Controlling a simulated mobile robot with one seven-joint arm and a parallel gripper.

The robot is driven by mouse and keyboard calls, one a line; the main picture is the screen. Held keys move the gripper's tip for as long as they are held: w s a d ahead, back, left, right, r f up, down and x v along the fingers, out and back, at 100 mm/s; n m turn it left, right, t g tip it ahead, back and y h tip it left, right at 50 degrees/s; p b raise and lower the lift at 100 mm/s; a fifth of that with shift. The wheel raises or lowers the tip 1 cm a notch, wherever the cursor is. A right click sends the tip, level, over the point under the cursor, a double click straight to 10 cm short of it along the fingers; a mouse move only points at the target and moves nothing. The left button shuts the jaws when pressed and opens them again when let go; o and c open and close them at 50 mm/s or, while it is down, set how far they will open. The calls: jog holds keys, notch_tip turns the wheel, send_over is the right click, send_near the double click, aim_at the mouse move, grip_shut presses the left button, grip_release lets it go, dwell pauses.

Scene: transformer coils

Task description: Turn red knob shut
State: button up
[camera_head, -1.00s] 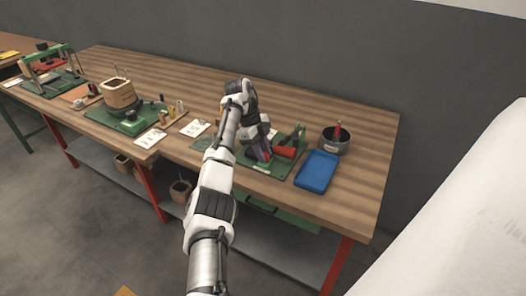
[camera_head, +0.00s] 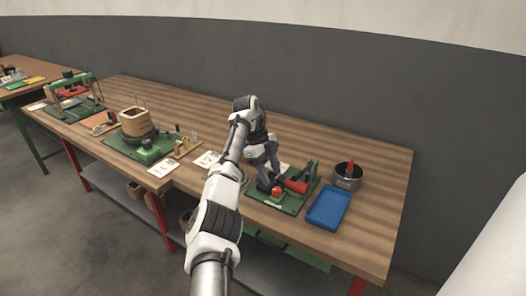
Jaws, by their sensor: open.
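The red knob (camera_head: 277,191) is a small round red part near the front of a green base board (camera_head: 292,207) on the wooden bench. A red cylinder (camera_head: 297,186) lies just behind and to the right of it, by a green upright (camera_head: 312,170). My gripper (camera_head: 268,178) points down over the left part of this board, its dark fingers apart, close behind and left of the knob. I cannot tell whether a finger touches the knob. My arm and gripper hide part of the board.
A blue tray (camera_head: 328,207) lies to the right, with a metal pot (camera_head: 347,176) holding a red-handled item behind it. To the left stand a wooden coil form (camera_head: 136,122) on a green board and several small bottles. The back of the bench is clear.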

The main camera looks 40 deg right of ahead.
jog(key=p+v, duration=0.2)
jog(key=v, duration=0.6)
jog(key=shift+r, duration=0.3)
jog(key=shift+w+f, duration=0.1)
jog(key=shift+w, duration=0.15)
